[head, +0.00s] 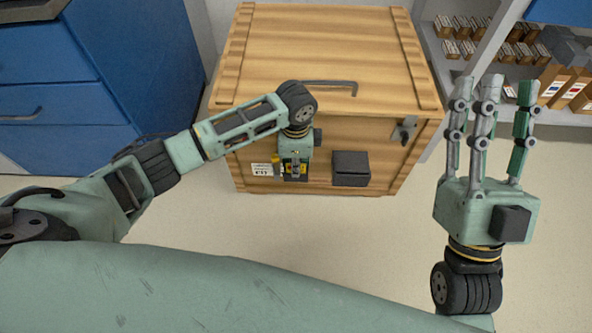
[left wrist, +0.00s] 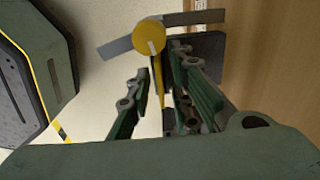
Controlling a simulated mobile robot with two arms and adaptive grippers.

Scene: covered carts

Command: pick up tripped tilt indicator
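A yellow round piece with a narrow yellow stem and grey flat arms, seemingly the tilt indicator (left wrist: 149,37), shows at the fingertips of my left gripper (left wrist: 165,90) in the left wrist view. The fingers stand apart on either side of the stem; I cannot tell whether they touch it. In the head view my left gripper (head: 294,172) points down at the front face of the wooden crate (head: 265,60), with yellow bits (head: 276,160) beside it; it hides most of the indicator. My right gripper (head: 488,110) is open and empty, fingers upward, right of the crate.
The crate's front bears a white label (head: 262,170), a dark box (head: 351,168) and a metal latch (head: 405,130). A dark bar handle (head: 330,83) lies on top. Blue drawers (head: 60,100) stand left, shelves with small boxes (head: 495,45) right. The floor in front is clear.

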